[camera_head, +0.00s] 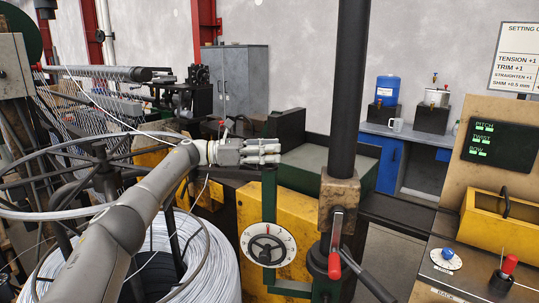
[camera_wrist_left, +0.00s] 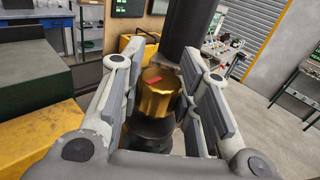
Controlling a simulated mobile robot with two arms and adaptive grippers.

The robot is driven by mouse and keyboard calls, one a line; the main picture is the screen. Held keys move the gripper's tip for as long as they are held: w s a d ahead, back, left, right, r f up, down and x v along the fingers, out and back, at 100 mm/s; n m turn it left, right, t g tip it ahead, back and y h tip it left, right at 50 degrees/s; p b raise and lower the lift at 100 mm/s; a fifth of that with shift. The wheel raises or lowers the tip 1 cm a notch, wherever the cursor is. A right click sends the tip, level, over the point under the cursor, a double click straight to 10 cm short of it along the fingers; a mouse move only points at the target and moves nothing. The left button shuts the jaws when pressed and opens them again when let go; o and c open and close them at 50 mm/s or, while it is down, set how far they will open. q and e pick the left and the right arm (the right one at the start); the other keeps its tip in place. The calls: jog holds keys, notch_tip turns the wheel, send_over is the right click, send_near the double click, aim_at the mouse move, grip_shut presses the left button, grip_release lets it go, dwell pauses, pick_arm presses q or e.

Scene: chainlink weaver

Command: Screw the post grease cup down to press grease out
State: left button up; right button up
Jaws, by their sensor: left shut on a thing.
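The grease cup (camera_wrist_left: 156,98) is a brass-coloured cup with a red mark on its top, seen in the left wrist view. It sits upright above a dark round base, in front of the dark post (camera_wrist_left: 190,28). My left gripper (camera_wrist_left: 163,80) has its fingers on both sides of the cup and is shut on it. In the head view the left gripper (camera_head: 268,150) reaches in from the left, to the left of the dark post (camera_head: 350,85). I cannot make out the cup there. My right gripper is not in view.
A white dial handwheel (camera_head: 268,245) and a red-handled lever (camera_head: 335,250) stand below the gripper. A large coil of wire (camera_head: 215,275) lies under my left arm. A control panel (camera_head: 492,141) is at right. Grey floor shows between the machine and the blue bench.

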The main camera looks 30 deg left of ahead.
pick_arm(q)
jog(key=shift+r, duration=0.25)
jog(key=o, duration=0.8)
jog(key=shift+o, duration=1)
jog(key=shift+f, duration=0.2)
jog(key=v, duration=1.2)
